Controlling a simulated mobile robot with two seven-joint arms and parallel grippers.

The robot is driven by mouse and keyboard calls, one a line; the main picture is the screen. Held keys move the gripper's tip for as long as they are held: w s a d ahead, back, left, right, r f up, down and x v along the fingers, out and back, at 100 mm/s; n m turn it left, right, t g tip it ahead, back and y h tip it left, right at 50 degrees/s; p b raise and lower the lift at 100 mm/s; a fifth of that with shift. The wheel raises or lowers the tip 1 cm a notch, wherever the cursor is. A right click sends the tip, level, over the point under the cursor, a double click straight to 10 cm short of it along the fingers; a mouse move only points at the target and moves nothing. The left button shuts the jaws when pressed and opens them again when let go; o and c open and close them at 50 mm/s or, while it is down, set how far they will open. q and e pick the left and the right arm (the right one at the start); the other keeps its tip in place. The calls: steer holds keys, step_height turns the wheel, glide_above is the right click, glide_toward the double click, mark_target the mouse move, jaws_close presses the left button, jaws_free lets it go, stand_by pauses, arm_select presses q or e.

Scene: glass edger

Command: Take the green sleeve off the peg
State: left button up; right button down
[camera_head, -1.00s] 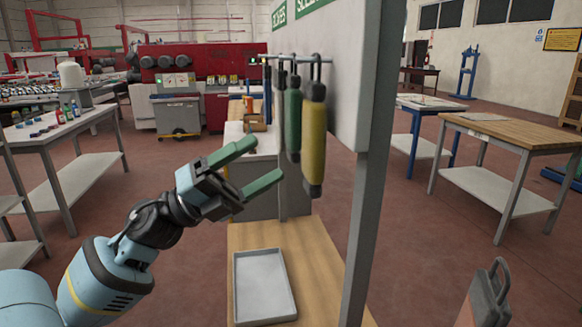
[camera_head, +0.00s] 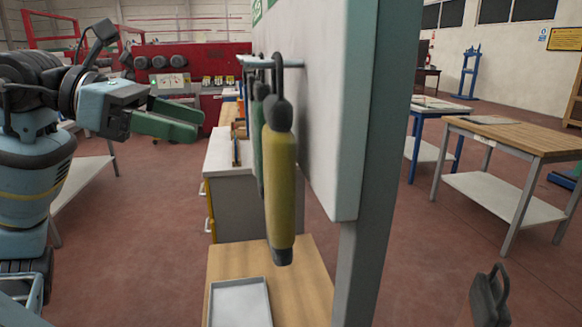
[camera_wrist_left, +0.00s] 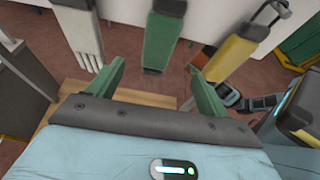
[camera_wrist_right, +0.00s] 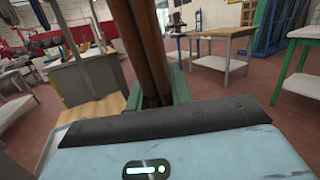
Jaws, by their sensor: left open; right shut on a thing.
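The green sleeve (camera_head: 258,140) hangs from the peg (camera_head: 262,62), mostly hidden behind the yellow sleeve (camera_head: 281,190). My left gripper (camera_head: 172,118) is open and empty, left of the sleeves and apart from them. In the left wrist view the green sleeve (camera_wrist_left: 161,40) hangs beyond the gap between the open fingers (camera_wrist_left: 156,84), with the yellow sleeve (camera_wrist_left: 232,55) to its right. My right gripper (camera_wrist_right: 156,92) is shut on a long brown thing (camera_wrist_right: 146,45).
The white board (camera_head: 325,120) and its grey post (camera_head: 372,220) stand right of the sleeves. A grey tray (camera_head: 240,304) lies on the wooden table (camera_head: 290,275) below. A wood-topped bench (camera_head: 520,136) stands at the right. Open floor lies between.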

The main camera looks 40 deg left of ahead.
mark_target(254, 133)
steer(key=shift+w+a, duration=0.1)
steer(key=shift+w, duration=0.1)
steer(key=shift+s+r, duration=0.2)
steer(key=shift+r, duration=0.1)
arm_select(q)
steer(key=shift+p+x, duration=1.25)
steer(key=shift+x, duration=4.8)
arm_select(e)
steer(key=shift+n+t+y, duration=0.3)
steer(key=shift+t+y, duration=0.1)
steer(key=shift+r, duration=2.95)
arm_select(q)
steer(key=shift+w+a+r, duration=0.1)
steer(key=c, duration=1.1)
steer(key=shift+o, duration=0.2)
steer(key=shift+r, duration=0.15)
arm_select(e)
steer(key=shift+s+r, duration=0.1)
steer(key=shift+r, duration=0.1)
arm_select(q)
steer(key=shift+r+p, duration=0.35)
steer(key=shift+r, duration=0.1)
arm_select(e)
steer(key=shift+r, duration=0.6)
